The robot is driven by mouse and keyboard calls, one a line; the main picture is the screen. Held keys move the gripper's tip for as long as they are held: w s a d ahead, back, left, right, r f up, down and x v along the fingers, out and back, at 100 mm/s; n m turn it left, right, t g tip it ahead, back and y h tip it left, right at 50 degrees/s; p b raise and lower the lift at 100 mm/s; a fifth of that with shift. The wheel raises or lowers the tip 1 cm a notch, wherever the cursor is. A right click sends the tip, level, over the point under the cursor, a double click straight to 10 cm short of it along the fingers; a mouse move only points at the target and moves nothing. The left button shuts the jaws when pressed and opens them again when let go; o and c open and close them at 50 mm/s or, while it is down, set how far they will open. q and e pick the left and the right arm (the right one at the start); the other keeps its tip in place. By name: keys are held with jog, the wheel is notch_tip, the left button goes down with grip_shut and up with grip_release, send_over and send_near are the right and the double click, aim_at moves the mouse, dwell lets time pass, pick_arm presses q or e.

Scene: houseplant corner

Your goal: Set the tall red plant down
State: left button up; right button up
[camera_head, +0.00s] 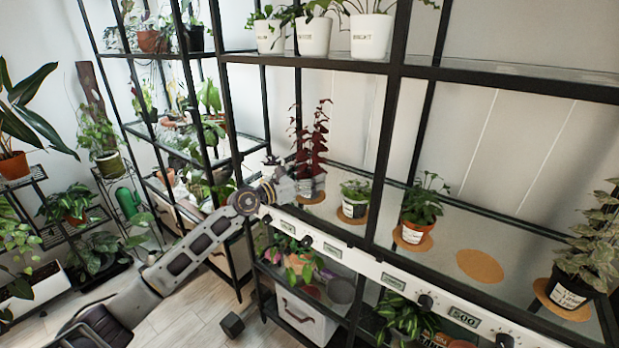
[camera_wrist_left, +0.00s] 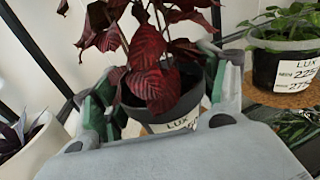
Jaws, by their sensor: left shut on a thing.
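The tall red plant (camera_head: 311,140) has dark red leaves and stands upright in a dark pot with a white label. My left gripper (camera_head: 300,184) reaches in from the left and is shut on this pot. In the left wrist view the gripper's two fingers (camera_wrist_left: 165,92) sit on either side of the dark pot (camera_wrist_left: 182,108), under the red leaves (camera_wrist_left: 150,55). A round cork mat (camera_head: 313,201) shows directly below the pot on the glass shelf. I cannot tell whether the pot touches it. My right gripper is not in view.
A small green plant (camera_head: 355,190) stands on a mat just right of the red one. Another plant in a terracotta pot (camera_head: 413,232) follows, then an empty cork mat (camera_head: 480,266) and a variegated plant (camera_head: 573,285). A black shelf post (camera_head: 386,120) rises in front.

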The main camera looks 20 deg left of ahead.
pick_arm(q)
jog(key=shift+f, duration=0.1)
jog(key=o, duration=1.1)
